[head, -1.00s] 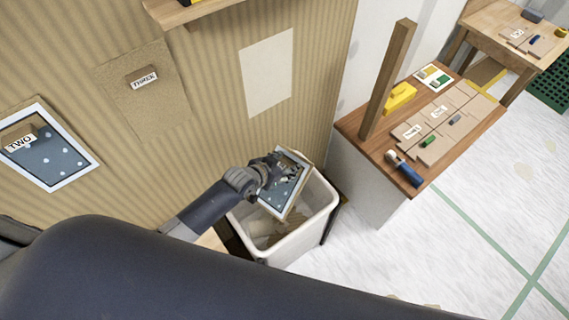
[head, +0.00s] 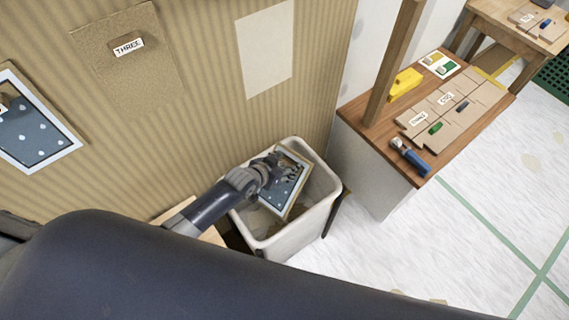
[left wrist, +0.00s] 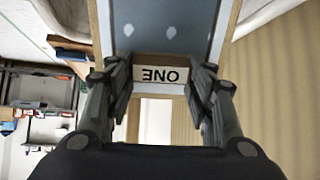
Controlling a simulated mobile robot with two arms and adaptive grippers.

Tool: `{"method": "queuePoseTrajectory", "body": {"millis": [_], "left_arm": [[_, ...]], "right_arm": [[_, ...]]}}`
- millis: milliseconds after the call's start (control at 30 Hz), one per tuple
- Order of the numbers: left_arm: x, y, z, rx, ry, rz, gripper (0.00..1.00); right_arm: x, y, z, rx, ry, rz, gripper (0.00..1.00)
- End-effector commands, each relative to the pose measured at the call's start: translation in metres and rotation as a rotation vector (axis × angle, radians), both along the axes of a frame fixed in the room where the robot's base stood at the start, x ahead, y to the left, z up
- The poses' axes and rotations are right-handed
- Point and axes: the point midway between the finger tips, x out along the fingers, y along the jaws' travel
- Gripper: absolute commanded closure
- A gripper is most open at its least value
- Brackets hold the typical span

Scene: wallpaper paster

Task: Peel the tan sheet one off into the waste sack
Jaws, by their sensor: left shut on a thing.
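My left gripper (head: 272,174) is shut on sheet one (head: 287,195), at its tab labelled ONE (left wrist: 160,76) in the left wrist view. The sheet's visible face is blue-grey with pale dots and a white border, and a tan edge shows around it. It is tilted, partly inside the mouth of the white waste sack (head: 270,246). I cannot tell whether it touches the sack. The sack's inside is partly hidden by the sheet and arm. My right gripper is not in view.
On the ribbed wall are a tan sheet labelled THREE (head: 115,75), a dotted blue-grey sheet with a white border (head: 40,135) and a pale bare patch (head: 265,48). A wooden bench (head: 440,168) with boards and tools stands right of the sack, with an upright post.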

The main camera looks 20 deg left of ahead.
Motion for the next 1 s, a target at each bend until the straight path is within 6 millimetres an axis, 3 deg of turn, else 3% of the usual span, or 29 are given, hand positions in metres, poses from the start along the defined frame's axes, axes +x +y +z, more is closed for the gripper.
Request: {"method": "queuePoseTrajectory", "body": {"millis": [200, 233, 300, 767, 1000], "left_arm": [[0.0, 0.0, 0.001, 0.0, -0.001, 0.0, 0.75], [0.0, 0.0, 0.001, 0.0, -0.001, 0.0, 0.44], [0.0, 0.0, 0.001, 0.0, -0.001, 0.0, 0.28], [-0.003, 0.001, 0.002, 0.0, 0.0, 0.0, 0.27], [-0.022, 0.009, 0.019, -0.001, 0.0, -0.001, 0.27]], "right_arm": [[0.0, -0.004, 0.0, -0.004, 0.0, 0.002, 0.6], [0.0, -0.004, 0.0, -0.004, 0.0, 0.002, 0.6], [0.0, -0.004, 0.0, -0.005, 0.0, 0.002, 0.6], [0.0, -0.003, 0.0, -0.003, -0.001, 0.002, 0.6], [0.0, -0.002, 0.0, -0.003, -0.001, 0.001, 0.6]]}}
